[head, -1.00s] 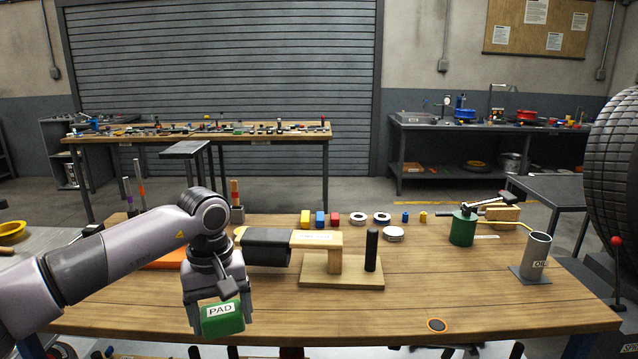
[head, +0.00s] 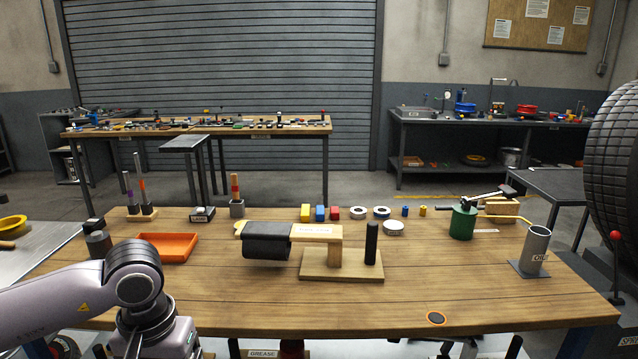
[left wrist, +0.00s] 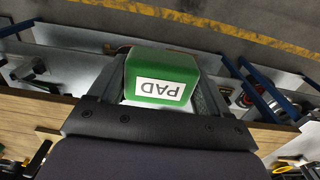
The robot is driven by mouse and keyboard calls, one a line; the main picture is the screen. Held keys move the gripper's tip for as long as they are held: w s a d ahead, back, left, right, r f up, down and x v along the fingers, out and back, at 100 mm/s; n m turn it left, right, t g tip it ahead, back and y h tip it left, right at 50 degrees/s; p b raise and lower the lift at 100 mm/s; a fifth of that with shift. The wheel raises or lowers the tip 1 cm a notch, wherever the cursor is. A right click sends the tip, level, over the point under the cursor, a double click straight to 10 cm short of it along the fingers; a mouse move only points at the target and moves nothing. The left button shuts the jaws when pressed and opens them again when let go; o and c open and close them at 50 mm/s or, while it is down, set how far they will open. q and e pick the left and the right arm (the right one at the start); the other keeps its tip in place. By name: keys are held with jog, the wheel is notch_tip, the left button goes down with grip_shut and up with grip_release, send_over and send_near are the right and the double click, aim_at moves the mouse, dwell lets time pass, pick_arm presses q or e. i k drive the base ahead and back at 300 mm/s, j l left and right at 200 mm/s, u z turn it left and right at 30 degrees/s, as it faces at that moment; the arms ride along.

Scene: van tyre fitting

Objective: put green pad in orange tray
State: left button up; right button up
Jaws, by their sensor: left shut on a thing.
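The green pad (left wrist: 160,76), with a white label reading PAD, is held between the fingers of my left gripper (left wrist: 160,90) in the left wrist view. That view shows the floor and a shelf below the table edge behind it. In the head view my left arm is at the lower left, in front of the table's front edge; its fingers and the pad are out of that picture. The orange tray (head: 168,234) lies on the left part of the table, behind my left arm. Its visible inside is empty. My right gripper is not in view.

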aim_at(162, 250)
jog(key=i+j+z, duration=0.15)
jog(key=j, duration=0.2)
jog(key=i+j+z, duration=0.15)
jog(key=j, duration=0.2)
jog(key=i+j+z, duration=0.2)
jog(key=j, duration=0.15)
jog(key=i+j+z, duration=0.15)
jog(key=j, duration=0.25)
jog(key=i+j+z, duration=0.15)
jog(key=j, duration=0.25)
jog(key=j+z, duration=0.15)
jog(key=j, duration=0.25)
